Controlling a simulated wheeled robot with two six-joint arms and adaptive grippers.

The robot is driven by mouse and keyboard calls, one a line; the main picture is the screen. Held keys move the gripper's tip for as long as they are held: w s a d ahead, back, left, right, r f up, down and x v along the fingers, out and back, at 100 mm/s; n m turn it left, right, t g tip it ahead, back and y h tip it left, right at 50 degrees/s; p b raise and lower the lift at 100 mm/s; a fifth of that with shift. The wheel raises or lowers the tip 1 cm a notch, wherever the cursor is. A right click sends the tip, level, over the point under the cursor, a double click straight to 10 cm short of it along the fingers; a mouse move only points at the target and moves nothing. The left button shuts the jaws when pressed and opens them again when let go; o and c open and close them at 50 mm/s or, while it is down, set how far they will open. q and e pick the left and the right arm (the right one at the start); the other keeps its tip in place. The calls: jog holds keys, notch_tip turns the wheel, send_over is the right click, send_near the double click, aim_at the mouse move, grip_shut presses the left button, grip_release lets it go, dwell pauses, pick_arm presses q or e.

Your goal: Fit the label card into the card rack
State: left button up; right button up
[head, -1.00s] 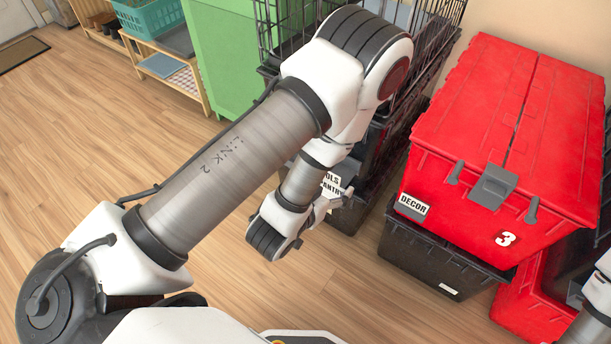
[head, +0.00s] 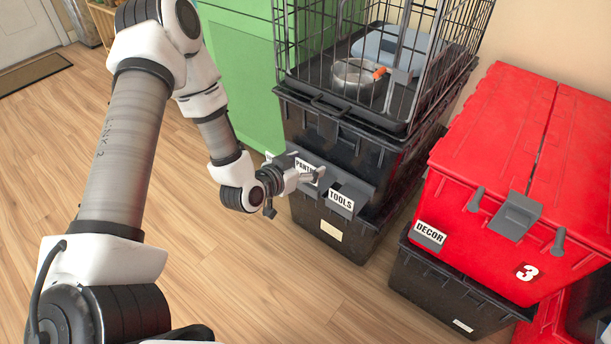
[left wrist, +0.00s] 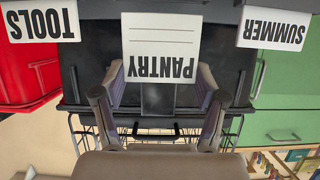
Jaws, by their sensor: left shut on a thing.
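The white label card marked PANTRY (head: 306,170) is in front of the grey card rack (head: 357,189) on the front of the black tote stack. My left gripper (head: 313,177) is shut on this card and partly covers it. In the left wrist view the PANTRY card (left wrist: 161,48) appears upside down between the two fingers. A TOOLS card (head: 341,201) stands in the rack to the right; it also shows in the left wrist view (left wrist: 41,20). A SUMMER card (left wrist: 274,28) shows on that view's other side. I cannot tell whether the PANTRY card is seated. My right gripper is out of view.
A wire cage (head: 434,45) with a metal bowl (head: 352,84) tops the black totes (head: 336,135). Red totes (head: 560,140) with a DECOR card (head: 430,235) stand at the right. A green cabinet (head: 243,75) is behind. The floor (head: 250,290) in front is clear.

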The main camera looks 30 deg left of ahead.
aim_at(305, 185)
pick_arm(q)
notch_tip(305, 185, down, 4)
jog(key=shift+d+r+b, duration=0.1)
jog(key=shift+b, duration=0.7)
jog(key=shift+c, duration=0.3)
jog(key=shift+r, duration=0.15)
jog(key=shift+c, duration=0.5)
jog(key=shift+f, duration=0.2)
jog(key=o, duration=1)
jog(key=shift+r, duration=0.1)
